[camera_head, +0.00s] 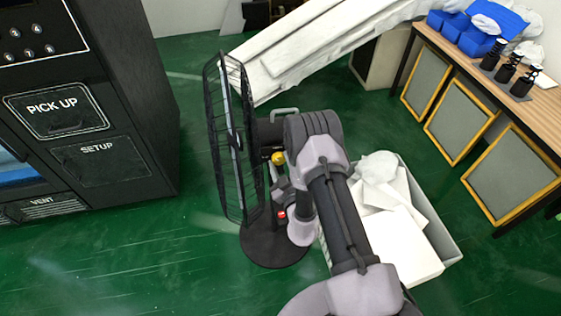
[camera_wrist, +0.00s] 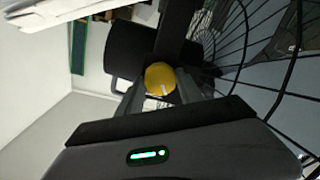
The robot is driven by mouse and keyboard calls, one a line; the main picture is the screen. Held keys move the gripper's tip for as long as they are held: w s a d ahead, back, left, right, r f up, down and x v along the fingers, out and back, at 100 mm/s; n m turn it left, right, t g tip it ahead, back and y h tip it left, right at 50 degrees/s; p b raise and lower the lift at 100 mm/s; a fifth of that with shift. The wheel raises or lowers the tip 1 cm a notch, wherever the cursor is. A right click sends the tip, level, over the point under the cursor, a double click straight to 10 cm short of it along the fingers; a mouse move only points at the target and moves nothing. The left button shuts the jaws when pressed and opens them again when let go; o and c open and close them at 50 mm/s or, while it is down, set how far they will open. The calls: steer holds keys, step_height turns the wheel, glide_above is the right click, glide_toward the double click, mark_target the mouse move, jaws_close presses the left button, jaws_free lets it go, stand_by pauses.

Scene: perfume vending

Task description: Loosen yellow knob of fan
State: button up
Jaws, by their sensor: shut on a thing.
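The black fan (camera_head: 232,140) stands on a round base (camera_head: 272,246) on the green floor, its wire cage facing left. Its yellow knob (camera_head: 278,158) sits at the back of the neck, below the motor housing. In the wrist view the yellow knob (camera_wrist: 160,79) lies between the tips of my gripper (camera_wrist: 160,90), whose fingers close on its sides. My gripper also shows in the head view (camera_head: 281,172), reaching the knob from the right and below. The arm hides part of the fan's right side.
A black vending machine (camera_head: 85,90) stands left of the fan. A bin of white pieces (camera_head: 445,247) is close to the right of the arm. A white slanted chute (camera_head: 300,45) is behind. A wooden workbench (camera_head: 470,55) is at right. The front left floor is clear.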

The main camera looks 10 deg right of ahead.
steer(key=n, duration=0.5)
steer(key=shift+r+h, duration=0.1)
steer(key=shift+h, duration=0.2)
steer(key=shift+a+n, duration=0.1)
steer(key=shift+n, duration=2.1)
steer(key=shift+w, duration=0.1)
steer(key=o, duration=1.4)
